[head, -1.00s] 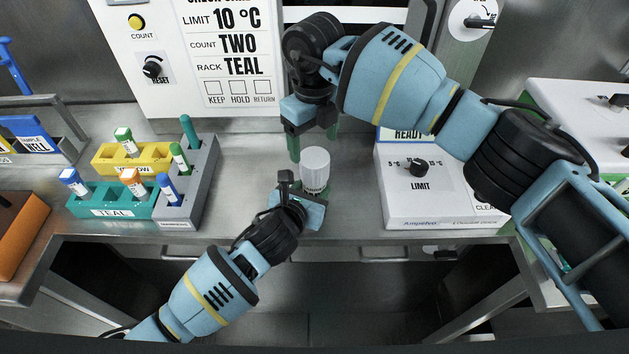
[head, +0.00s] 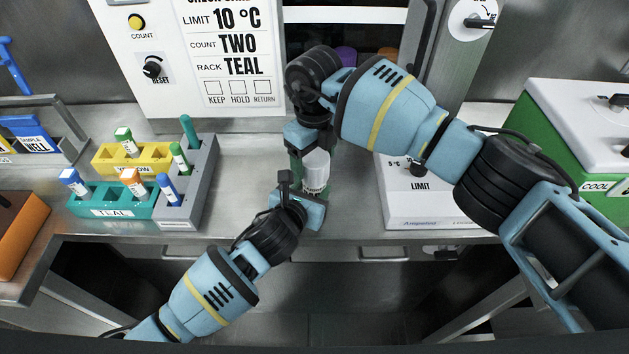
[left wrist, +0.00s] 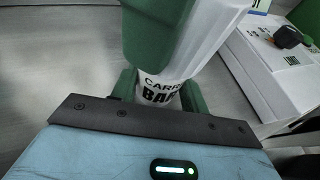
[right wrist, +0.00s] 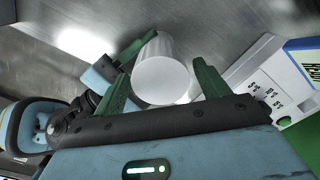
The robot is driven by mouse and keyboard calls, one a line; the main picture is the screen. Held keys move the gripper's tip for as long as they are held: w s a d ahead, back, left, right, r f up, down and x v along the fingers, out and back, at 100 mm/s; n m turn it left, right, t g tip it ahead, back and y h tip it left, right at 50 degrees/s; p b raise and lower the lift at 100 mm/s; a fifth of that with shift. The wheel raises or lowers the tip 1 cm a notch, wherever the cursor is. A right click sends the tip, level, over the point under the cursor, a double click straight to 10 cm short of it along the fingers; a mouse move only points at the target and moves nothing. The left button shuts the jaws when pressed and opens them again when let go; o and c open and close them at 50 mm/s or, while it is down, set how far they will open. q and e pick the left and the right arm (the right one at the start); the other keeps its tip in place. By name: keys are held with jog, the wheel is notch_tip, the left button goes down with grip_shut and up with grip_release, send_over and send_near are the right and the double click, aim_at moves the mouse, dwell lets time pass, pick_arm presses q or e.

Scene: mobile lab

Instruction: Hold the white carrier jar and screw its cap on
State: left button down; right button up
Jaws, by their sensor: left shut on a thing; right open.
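The white carrier jar (head: 316,188) stands upright above the front of the steel bench, and its label shows in the left wrist view (left wrist: 158,90). My left gripper (head: 308,204) is shut on its lower part. The white cap (head: 316,163) sits on top of the jar; the frames do not show how tightly it is seated. My right gripper (right wrist: 178,55) is open, its green fingers on either side of the round cap (right wrist: 162,80). A gap shows between the cap and the right-hand finger. One green finger covers much of the jar in the left wrist view.
A teal rack (head: 100,208), a yellow rack (head: 105,155) and a grey tube holder (head: 203,180) with tubes stand to the left. A white LIMIT box (head: 415,208) stands close on the right. A green cooler (head: 560,130) is farther right. Bench between racks and jar is clear.

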jog(key=shift+f, duration=1.2)
jog(key=c, duration=1)
jog(key=o, duration=1.2)
jog(key=shift+r, duration=0.1)
notch_tip(320, 180, up, 12)
jog(key=shift+f, duration=0.1)
pick_arm(q)
jog(key=c, duration=0.7)
grip_release()
jog(key=shift+o, duration=0.2)
